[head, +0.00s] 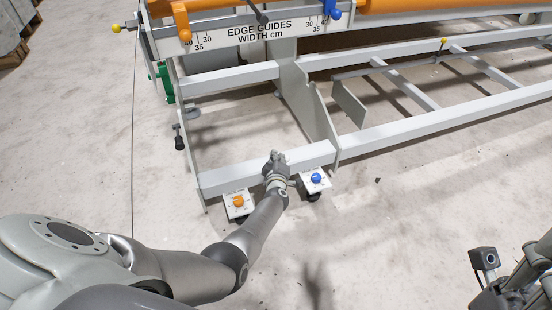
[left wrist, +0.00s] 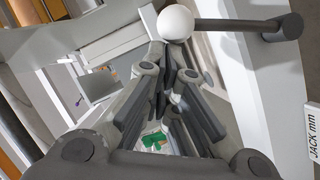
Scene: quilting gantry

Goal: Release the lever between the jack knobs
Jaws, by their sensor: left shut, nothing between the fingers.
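The lever has a white ball knob (left wrist: 176,22) on a dark rod that runs right to a pivot, in the left wrist view. My left gripper (left wrist: 166,58) is shut and empty, its fingertips just below the ball in that view; I cannot tell whether they touch it. In the head view my left gripper (head: 276,160) is at the white front beam, between the orange jack knob (head: 238,201) and the blue jack knob (head: 316,178), and hides the lever.
The white front beam (head: 385,132) runs along the gantry's foot. Above it are an edge guide scale (head: 255,32) with an orange and a blue clamp. A black-tipped handle (head: 179,140) hangs on the left side. The concrete floor (head: 420,210) in front is clear.

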